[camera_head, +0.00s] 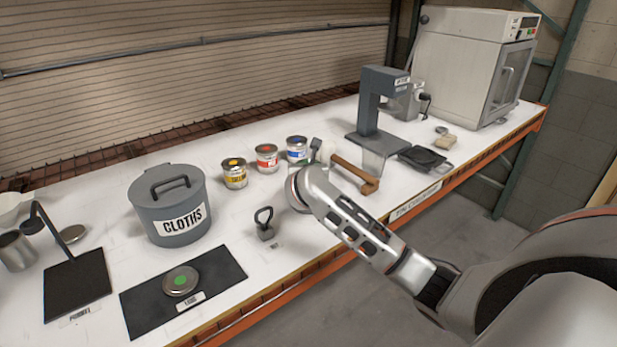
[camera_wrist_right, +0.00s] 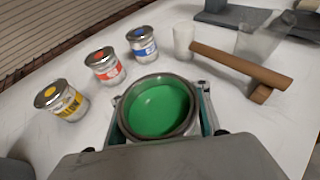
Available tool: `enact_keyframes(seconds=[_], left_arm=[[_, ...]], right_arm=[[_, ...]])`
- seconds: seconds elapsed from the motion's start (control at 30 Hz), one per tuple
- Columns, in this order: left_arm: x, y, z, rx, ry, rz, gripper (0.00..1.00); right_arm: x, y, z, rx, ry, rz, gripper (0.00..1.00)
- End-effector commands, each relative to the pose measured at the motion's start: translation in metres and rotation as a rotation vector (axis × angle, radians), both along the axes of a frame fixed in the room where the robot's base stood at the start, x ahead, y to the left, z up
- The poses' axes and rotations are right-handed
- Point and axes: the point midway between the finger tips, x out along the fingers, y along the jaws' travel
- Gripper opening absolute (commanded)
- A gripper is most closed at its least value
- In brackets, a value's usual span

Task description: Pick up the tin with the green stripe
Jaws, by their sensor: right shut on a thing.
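In the right wrist view, an open tin (camera_wrist_right: 160,108) full of bright green paint stands upright between the two fingers of my right gripper (camera_wrist_right: 166,118), which is shut on it. Its side and any stripe are mostly hidden by the gripper. In the head view my right gripper (camera_head: 298,190) is over the table's front part and largely covers the tin. A round lid (camera_head: 181,281) with a green dot lies on a black mat (camera_head: 222,268) at the front left. My left gripper is not in view.
Lidded tins in yellow (camera_head: 235,174), red (camera_head: 267,159) and blue (camera_head: 297,150) stand behind the gripper. A wooden-handled mallet (camera_head: 357,174) lies close on the right. A grey cloths bin (camera_head: 150,213) and a small ringed weight (camera_head: 266,228) are to the left. A grey stand (camera_head: 368,105) is behind.

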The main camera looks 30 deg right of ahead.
Motion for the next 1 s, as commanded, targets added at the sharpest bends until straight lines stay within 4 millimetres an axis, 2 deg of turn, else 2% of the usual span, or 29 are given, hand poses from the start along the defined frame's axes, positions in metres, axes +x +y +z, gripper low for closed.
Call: enact_keyframes(seconds=[0.5,1.0], left_arm=[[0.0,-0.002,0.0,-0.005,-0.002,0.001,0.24],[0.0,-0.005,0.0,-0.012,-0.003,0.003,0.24]], right_arm=[[0.001,0.0,0.06,0.0,-0.005,0.0,0.07],[0.001,0.0,0.109,-0.001,-0.004,0.0,0.07]])
